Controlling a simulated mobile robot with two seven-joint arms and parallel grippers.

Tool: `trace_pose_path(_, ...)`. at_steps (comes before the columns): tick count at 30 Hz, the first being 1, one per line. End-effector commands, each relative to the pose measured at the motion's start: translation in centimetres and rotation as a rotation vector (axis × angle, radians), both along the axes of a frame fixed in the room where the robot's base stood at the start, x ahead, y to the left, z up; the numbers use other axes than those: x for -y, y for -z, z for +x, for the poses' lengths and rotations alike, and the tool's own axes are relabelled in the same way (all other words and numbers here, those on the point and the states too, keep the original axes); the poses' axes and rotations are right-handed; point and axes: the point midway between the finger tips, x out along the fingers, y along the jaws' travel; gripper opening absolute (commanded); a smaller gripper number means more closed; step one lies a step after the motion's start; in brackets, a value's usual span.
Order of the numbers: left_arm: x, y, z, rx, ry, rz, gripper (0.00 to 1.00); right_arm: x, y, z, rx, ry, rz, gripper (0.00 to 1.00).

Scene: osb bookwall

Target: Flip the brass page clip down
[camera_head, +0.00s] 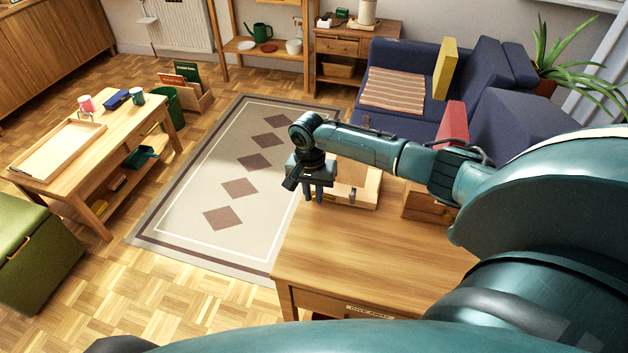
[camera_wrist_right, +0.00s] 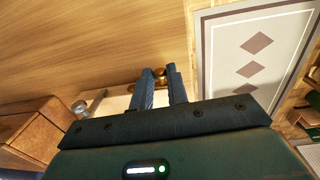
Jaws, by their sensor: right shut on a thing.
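My right gripper (camera_head: 318,196) points down at the left side of a pale wooden stand (camera_head: 366,192) on the wooden desk. In the right wrist view its fingers (camera_wrist_right: 162,80) are closed on a small brass piece, the brass page clip (camera_wrist_right: 159,72), mostly hidden between the tips. A second metal clip-like piece (camera_wrist_right: 80,106) shows on the pale stand to the left in that view; a small grey upright part (camera_head: 352,196) shows on the stand in the head view. The page clip's exact tilt cannot be told. My left gripper is not in view.
The desk (camera_head: 370,255) is bare in front of the stand. A brown wooden box (camera_head: 425,206) stands right of the stand, with a red object (camera_head: 453,122) behind it. A patterned rug (camera_head: 180,215) lies left of the desk; a blue sofa (camera_head: 405,60) is behind.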

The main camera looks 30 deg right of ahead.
Motion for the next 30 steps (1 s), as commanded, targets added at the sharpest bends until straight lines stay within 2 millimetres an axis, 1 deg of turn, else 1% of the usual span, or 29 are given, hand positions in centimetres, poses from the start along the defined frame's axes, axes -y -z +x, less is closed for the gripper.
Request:
trace_pose_path(1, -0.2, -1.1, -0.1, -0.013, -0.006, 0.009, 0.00, 0.0, -1.2, 0.5, 0.010, 0.003, -0.005, 0.00)
trace_pose_path(3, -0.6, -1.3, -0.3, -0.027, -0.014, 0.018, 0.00, -0.1, -0.9, 0.3, -0.008, 0.004, -0.016, 0.00)
trace_pose_path(6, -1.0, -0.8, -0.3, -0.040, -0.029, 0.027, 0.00, -0.2, -0.2, 0.3, -0.036, 0.003, -0.039, 0.00)
trace_pose_path(9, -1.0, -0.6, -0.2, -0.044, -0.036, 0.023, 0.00, -0.2, 0.1, 0.3, -0.055, 0.001, -0.056, 0.00)
trace_pose_path(19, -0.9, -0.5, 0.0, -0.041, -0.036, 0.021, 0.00, -0.1, 0.3, 0.2, -0.063, -0.002, -0.064, 0.00)
trace_pose_path(20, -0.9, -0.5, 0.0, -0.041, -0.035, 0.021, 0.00, -0.1, 0.3, 0.2, -0.063, -0.001, -0.063, 0.17)
trace_pose_path(27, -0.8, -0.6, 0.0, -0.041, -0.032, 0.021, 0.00, -0.1, 0.4, 0.1, -0.068, -0.001, -0.063, 0.36)
trace_pose_path(30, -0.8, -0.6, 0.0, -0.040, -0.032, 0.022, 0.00, -0.1, 0.4, 0.1, -0.069, -0.001, -0.063, 0.37)
